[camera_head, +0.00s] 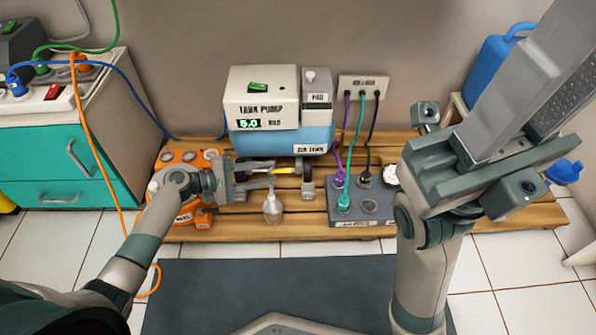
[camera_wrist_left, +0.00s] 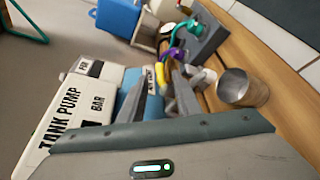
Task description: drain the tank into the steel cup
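The tank pump has a white top box (camera_head: 262,100), a green display reading 5.0 and a blue air tank (camera_head: 280,140) below. A yellow lever (camera_head: 286,171) sits low at the tank's front and also shows in the left wrist view (camera_wrist_left: 179,80). My left gripper (camera_head: 272,172) is open, its fingers apart near the lever; I see no clear grip on it. The steel cup (camera_head: 272,208) stands upright on the wooden platform, just in front of the gripper. In the left wrist view the cup (camera_wrist_left: 243,90) looks empty. My right arm stands at the right; its fingertips are not clear.
An orange box (camera_head: 183,217) stands left of the cup. A grey socket block (camera_head: 360,205) with purple, green and black cables stands to the right. A wall outlet (camera_head: 363,86) is behind, and a blue jug (camera_head: 487,72) is at the far right. The wooden platform (camera_head: 245,233) has bare slats in front.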

